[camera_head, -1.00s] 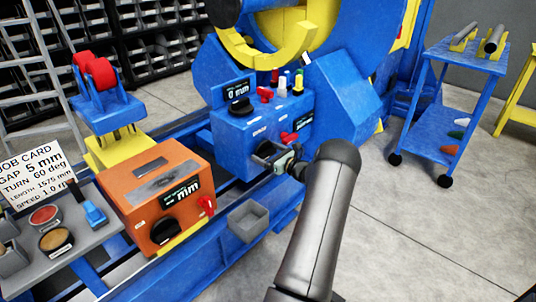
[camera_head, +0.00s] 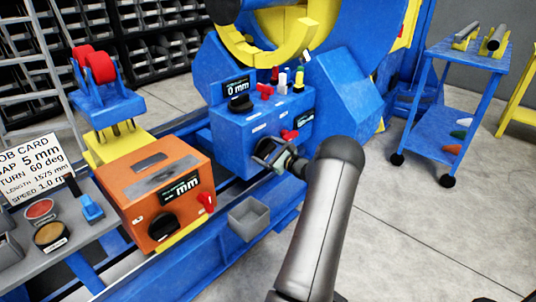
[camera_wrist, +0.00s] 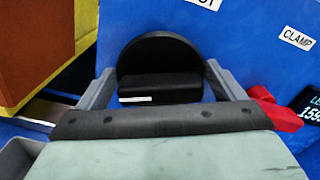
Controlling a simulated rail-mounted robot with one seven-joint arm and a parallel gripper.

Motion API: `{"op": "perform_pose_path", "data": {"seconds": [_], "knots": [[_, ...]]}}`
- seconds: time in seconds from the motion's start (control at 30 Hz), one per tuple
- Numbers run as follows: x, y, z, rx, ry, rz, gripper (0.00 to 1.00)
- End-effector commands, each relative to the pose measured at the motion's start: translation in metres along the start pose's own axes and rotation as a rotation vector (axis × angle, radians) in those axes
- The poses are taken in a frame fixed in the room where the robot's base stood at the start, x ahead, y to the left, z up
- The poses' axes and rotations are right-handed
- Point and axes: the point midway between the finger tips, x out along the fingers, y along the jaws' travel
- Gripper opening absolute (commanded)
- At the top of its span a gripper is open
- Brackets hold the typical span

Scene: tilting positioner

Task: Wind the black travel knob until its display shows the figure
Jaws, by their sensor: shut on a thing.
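My gripper (camera_head: 268,152) is shut on a black knob on the front of the blue control box (camera_head: 233,140). In the wrist view, its grey fingers (camera_wrist: 160,88) stand on either side of the knob's (camera_wrist: 158,52) raised bar, which has a short white mark. A label above is partly cut off. The red lever (camera_wrist: 275,108) marked CLAMP is to the right, beside a display (camera_wrist: 308,108) cut off after "159". Another black knob (camera_head: 240,104) sits higher on the box, under a display (camera_head: 237,87) reading 0 mm.
An orange box (camera_head: 150,180) has its own black knob (camera_head: 163,226), an "mm" display (camera_head: 180,188) and red lever (camera_head: 206,201). The job card (camera_head: 28,170) shows 5 mm, 60 deg and 1575 mm. A grey bin (camera_head: 248,217) hangs below my gripper. Open floor lies right.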

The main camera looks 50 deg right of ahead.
Motion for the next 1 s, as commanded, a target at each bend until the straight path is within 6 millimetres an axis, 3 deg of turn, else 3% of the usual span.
{"op": "perform_pose_path", "data": {"seconds": [0.6, 0.73, 1.0], "knots": [[-0.0054, -0.0081, -0.0057, -0.563, 0.019, -0.023, 0.72], [-0.0052, -0.008, -0.0034, -0.644, 0.016, -0.022, 0.59], [-0.0038, -0.0074, 0.0025, -0.742, 0.004, -0.022, 0.58]]}}
